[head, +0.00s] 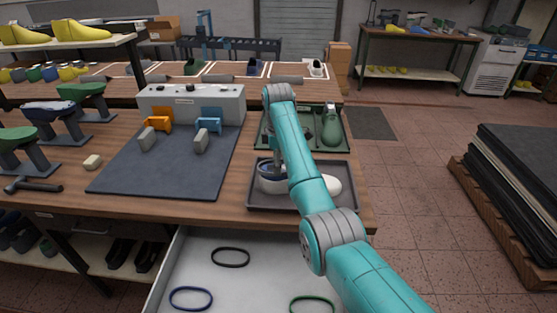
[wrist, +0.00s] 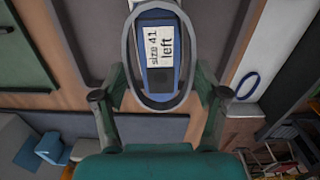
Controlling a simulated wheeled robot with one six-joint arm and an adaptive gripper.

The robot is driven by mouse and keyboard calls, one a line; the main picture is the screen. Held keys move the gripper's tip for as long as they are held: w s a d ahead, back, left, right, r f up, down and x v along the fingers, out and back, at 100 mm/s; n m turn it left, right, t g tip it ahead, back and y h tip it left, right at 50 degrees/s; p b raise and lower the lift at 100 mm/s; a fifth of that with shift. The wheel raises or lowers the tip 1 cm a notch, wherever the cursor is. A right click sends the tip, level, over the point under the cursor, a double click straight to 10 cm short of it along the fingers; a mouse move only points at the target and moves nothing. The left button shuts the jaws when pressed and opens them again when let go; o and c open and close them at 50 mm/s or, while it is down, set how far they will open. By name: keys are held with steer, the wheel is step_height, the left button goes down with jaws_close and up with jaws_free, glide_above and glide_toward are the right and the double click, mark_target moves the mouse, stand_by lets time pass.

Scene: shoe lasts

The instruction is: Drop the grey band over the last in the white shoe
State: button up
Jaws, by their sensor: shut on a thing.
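My gripper (wrist: 160,80) is shut on the grey band (wrist: 158,107), which stretches as an oval between its two fingers. Through the band's opening the wrist view shows the top of a blue last (wrist: 172,70) with a white label reading "size 41 left". The band frames the last in this view; I cannot tell its height over it. In the head view the white shoe (head: 268,186) sits in the dark grey tray (head: 290,206), with blue showing in its opening. My gripper (head: 277,160) is right above it, partly hidden by my arm.
A white form (head: 332,186) lies at the tray's right. The open drawer (head: 250,272) in front holds black, blue and green bands. A dark mat (head: 165,165) lies to the left.

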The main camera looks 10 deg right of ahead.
steer(key=shift+f, duration=0.15)
steer(key=o, duration=1)
